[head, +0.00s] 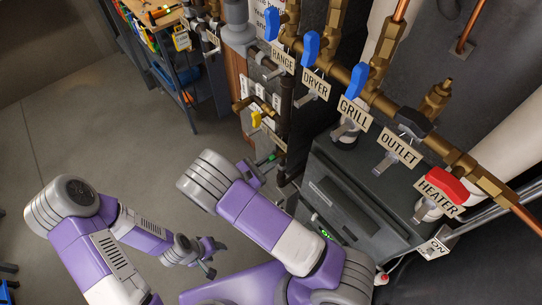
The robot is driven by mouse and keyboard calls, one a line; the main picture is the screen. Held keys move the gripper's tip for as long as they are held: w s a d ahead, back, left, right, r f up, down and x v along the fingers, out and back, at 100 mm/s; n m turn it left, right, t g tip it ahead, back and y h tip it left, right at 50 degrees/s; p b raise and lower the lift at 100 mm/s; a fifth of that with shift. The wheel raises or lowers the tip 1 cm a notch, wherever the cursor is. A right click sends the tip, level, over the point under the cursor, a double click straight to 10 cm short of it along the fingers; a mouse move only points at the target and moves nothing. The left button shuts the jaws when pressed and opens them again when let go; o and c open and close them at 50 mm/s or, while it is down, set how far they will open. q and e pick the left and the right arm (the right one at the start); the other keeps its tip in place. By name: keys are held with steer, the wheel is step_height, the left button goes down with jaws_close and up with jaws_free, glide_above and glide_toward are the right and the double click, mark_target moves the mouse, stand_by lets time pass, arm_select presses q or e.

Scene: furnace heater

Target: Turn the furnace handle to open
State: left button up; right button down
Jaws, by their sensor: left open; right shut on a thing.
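A row of valves with tags runs along the brass pipe at the upper right. The red handle (446,185) sits above the HEATER tag (438,207); no tag reading furnace is visible. My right gripper (262,166) is partly hidden behind my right arm. It is shut at a small green handle (266,159) by the lower pipes, left of the dark furnace cabinet (345,205). The contact is too small to make out. My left gripper (208,257) is open and empty over the floor, left of and below the right one.
Blue handles stand over the RANGE (271,24), DRYER (311,47) and GRILL (357,80) tags, and a black handle (413,123) over OUTLET. A yellow handle (256,118) is on a lower pipe. A tool shelf (180,60) stands at the back.

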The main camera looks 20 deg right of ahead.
steer(key=shift+n+p, duration=0.55)
steer(key=shift+n, duration=0.55)
steer(key=c, duration=1.1)
jaws_free()
steer(key=shift+a, duration=0.15)
steer(key=v, duration=0.7)
steer(key=shift+a, duration=0.15)
